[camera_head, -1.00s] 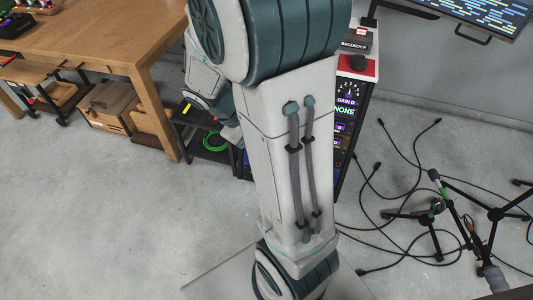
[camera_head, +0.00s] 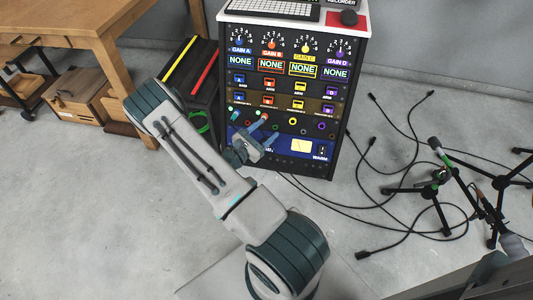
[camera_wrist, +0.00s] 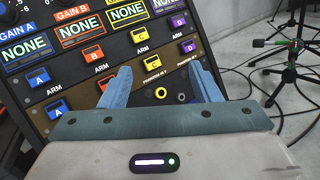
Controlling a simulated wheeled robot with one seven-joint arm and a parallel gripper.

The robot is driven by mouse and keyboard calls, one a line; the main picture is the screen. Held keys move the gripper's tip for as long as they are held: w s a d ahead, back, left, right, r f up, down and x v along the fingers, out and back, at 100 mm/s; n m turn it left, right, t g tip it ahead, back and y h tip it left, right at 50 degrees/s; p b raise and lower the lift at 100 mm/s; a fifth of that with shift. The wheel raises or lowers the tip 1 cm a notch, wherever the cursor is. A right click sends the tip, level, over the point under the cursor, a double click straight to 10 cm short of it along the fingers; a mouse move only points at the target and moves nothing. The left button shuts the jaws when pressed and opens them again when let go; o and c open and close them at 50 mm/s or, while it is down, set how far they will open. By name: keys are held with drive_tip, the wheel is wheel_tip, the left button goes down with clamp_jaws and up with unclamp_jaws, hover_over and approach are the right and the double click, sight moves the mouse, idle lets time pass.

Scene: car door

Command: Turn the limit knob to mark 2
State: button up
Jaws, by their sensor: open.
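The equipment rack (camera_head: 345,110) stands upright ahead of my arm. I cannot make out a knob labelled limit in either view. The lowest blue panel (camera_head: 280,154) has a lit yellow window and the word WARM, and my gripper partly covers its left part. My gripper (camera_head: 268,128) is open and empty in front of the lower rack. In the wrist view my gripper (camera_wrist: 162,82) shows two blue fingers apart, with a yellow-ringed jack (camera_wrist: 160,92) and a dark jack seen between them. I cannot tell whether a finger touches the panel.
Gain knobs A to D, such as the gain C knob (camera_head: 305,47), line the rack's top. A black case (camera_head: 195,75) with yellow and red strips stands left of it. Cables (camera_head: 385,190) and stands lie on the floor at right. A wooden table (camera_head: 85,28) is at upper left.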

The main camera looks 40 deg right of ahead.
wheel_tip(320, 180, down, 25)
drive_tip(key=n+t+y+b, duration=0.65)
drive_tip(key=n+t, duration=0.35)
drive_tip(key=n, duration=0.2)
drive_tip(key=b+x, duration=0.5)
drive_tip(key=x, duration=0.8)
drive_tip(key=shift+w+a, duration=0.2)
drive_tip(key=shift+w, duration=0.15)
drive_tip(key=shift+r, duration=0.1)
drive_tip(key=shift+h, duration=0.25)
drive_tip(key=c, duration=1)
